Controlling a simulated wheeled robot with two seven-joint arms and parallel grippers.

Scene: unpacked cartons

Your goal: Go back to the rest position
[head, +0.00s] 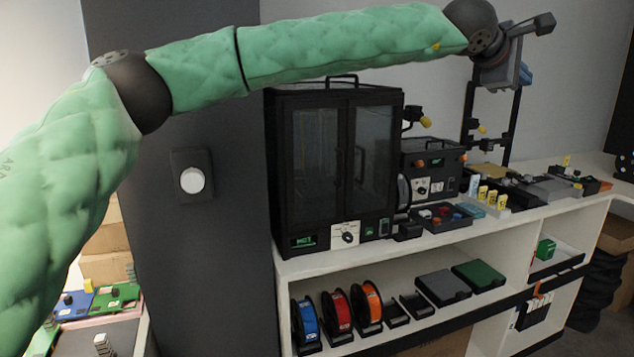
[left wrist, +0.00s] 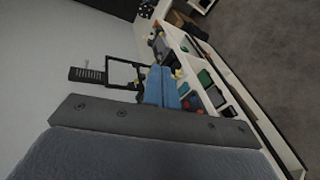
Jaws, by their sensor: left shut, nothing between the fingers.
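My left arm, in green padding, reaches raised across the top of the head view from the left edge to the upper right. My left gripper (head: 526,75) is at its end, high in front of the back wall and above the right part of the bench. Its blue fingers are partly hidden behind the wrist in that view. In the left wrist view the two blue fingers (left wrist: 161,87) lie together, shut and empty, touching nothing that I can see. My right gripper is in neither view.
A black cabinet with glass doors (head: 338,160) stands on the white bench (head: 335,258), below my forearm. A black frame stand (head: 513,125) rises below the gripper. Spools (head: 337,312) and boxes (head: 443,288) fill the shelf. A dark grey column (head: 215,250) stands left.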

